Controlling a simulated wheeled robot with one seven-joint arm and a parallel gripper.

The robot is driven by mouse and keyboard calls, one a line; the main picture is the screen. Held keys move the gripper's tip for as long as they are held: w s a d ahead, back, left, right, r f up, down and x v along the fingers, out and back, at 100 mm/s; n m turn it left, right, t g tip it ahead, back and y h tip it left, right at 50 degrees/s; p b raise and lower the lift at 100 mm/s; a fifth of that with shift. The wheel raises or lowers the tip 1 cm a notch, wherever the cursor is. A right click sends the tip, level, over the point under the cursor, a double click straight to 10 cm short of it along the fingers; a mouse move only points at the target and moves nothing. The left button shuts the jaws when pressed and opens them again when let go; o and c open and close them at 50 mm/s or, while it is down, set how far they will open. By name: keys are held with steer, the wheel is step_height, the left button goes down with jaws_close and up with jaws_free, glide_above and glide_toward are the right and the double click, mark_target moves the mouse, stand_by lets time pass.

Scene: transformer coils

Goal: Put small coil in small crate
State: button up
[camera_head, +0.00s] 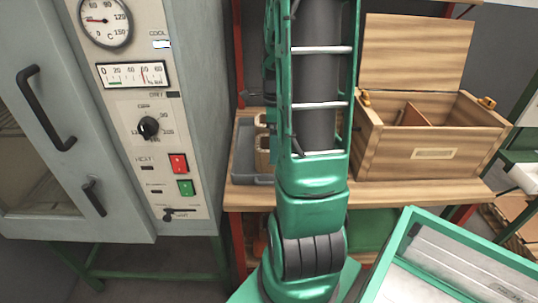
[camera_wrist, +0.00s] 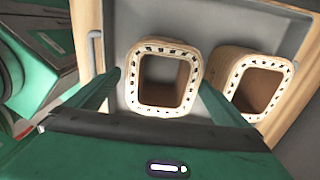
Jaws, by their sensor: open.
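Two hollow tan coils with dotted rims stand side by side in the wrist view, a left one (camera_wrist: 190,82) and a right one (camera_wrist: 273,84). They sit in a grey tray (camera_wrist: 215,25). I cannot tell which is the small one. My gripper (camera_wrist: 158,81) is open, its green fingers on either side of the left coil; contact is unclear. In the head view my arm hides the gripper and part of the grey tray (camera_head: 242,152). A wooden crate (camera_head: 393,155) with a raised lid and an inner divider stands right of my arm; its label is unreadable.
The tray and crate stand on a wooden shelf (camera_head: 420,194). A grey oven cabinet (camera_head: 190,90) with dials and handles stands close on the left. A green-framed case (camera_head: 405,228) is at the lower right front.

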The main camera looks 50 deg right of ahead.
steer(key=shift+w+f, duration=0.2)
steer(key=shift+f, duration=2.1)
steer(key=shift+d, duration=0.1)
steer(key=c, duration=1.6)
steer(key=shift+o, duration=0.2)
steer(key=shift+r, duration=0.55)
step_height(320, 180, up, 3)
steer(key=shift+w+f, duration=0.1)
steer(key=s+a+r, duration=0.3)
steer(key=a+r, duration=0.4)
steer(key=a, duration=0.4)
steer(key=shift+s, duration=0.35)
